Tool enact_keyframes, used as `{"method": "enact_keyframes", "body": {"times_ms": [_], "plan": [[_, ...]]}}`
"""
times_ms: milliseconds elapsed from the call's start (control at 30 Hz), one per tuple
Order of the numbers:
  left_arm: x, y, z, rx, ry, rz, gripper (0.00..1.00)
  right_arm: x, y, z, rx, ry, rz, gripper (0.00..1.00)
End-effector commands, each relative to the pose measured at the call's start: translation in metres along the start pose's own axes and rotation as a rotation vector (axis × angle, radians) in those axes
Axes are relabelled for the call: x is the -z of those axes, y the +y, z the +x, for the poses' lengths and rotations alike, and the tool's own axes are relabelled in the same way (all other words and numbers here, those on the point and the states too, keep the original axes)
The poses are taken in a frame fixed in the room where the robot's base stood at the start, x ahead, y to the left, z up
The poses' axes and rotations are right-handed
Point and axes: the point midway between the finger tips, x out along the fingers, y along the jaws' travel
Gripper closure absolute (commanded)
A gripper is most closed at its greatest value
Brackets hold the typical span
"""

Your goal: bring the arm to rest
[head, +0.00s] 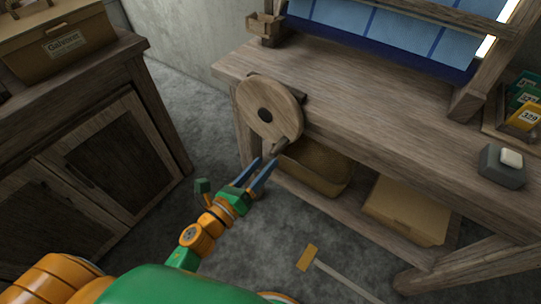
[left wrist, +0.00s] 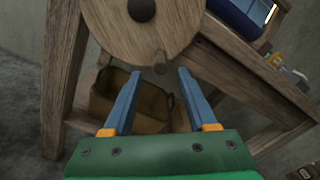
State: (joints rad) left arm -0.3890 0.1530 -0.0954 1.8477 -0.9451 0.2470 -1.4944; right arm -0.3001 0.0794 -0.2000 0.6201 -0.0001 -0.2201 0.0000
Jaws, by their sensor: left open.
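My left gripper (head: 262,172) is open and empty, with two blue fingers pointing up toward the handloom's wooden disc. It also shows in the left wrist view (left wrist: 153,90). The round wooden disc (head: 262,96) with a dark hub is on the left end of the loom bench (head: 380,110). Its wooden handle peg (head: 280,146) sticks out near the disc's lower edge. In the left wrist view the peg (left wrist: 160,62) lies just beyond and between the fingertips, apart from them. My right gripper is not in view.
A tan bin (head: 318,168) and a closed box (head: 408,210) sit on the bench's low shelf. A wooden cabinet (head: 100,150) stands at the left. A grey block (head: 502,172) is on the bench. A T-shaped tool (head: 330,272) is at lower middle. Grey floor lies between cabinet and bench.

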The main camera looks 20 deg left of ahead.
Motion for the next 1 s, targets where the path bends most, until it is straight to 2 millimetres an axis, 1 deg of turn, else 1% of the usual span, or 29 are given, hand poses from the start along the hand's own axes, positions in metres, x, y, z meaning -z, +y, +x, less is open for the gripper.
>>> {"method": "enact_keyframes", "body": {"times_ms": [367,433,467,533,567,600,667,700,733,767,800,867,900,967,1000], "plan": [[0.000,0.000,-0.001,0.001,0.000,0.000,0.42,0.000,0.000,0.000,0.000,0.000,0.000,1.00],[0.004,0.004,-0.002,-0.013,0.007,-0.030,0.42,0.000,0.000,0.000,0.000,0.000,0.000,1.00],[0.010,0.010,-0.002,-0.033,0.018,-0.077,0.42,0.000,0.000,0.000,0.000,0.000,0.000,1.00],[0.037,0.038,-0.008,-0.130,0.057,-0.281,0.42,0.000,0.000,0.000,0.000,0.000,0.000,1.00],[0.056,0.054,-0.014,-0.196,0.076,-0.408,0.42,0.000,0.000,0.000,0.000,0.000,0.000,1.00],[0.084,0.079,-0.025,-0.308,0.096,-0.603,0.42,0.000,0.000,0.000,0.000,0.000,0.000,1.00],[0.130,0.115,-0.052,-0.504,0.097,-0.908,0.42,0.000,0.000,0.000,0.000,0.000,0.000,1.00],[0.159,0.133,-0.073,-0.636,0.079,-1.089,0.42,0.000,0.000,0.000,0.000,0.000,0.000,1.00],[0.179,0.145,-0.090,-0.732,0.056,-1.210,0.42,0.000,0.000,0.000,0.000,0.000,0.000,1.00],[0.197,0.154,-0.107,-0.824,0.027,-1.319,0.42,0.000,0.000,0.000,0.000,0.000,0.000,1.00],[0.218,0.164,-0.131,-0.943,-0.021,-1.447,0.42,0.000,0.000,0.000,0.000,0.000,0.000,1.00],[0.246,0.175,-0.166,-1.112,-0.107,-1.606,0.42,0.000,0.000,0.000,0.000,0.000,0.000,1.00],[0.262,0.179,-0.189,-1.217,-0.173,-1.695,0.42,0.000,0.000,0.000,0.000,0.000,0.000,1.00],[0.282,0.183,-0.223,-1.366,-0.284,-1.806,0.42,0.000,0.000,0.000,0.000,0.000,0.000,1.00],[0.294,0.183,-0.245,-1.460,-0.365,-1.866,0.42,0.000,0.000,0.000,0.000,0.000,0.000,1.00]]}}
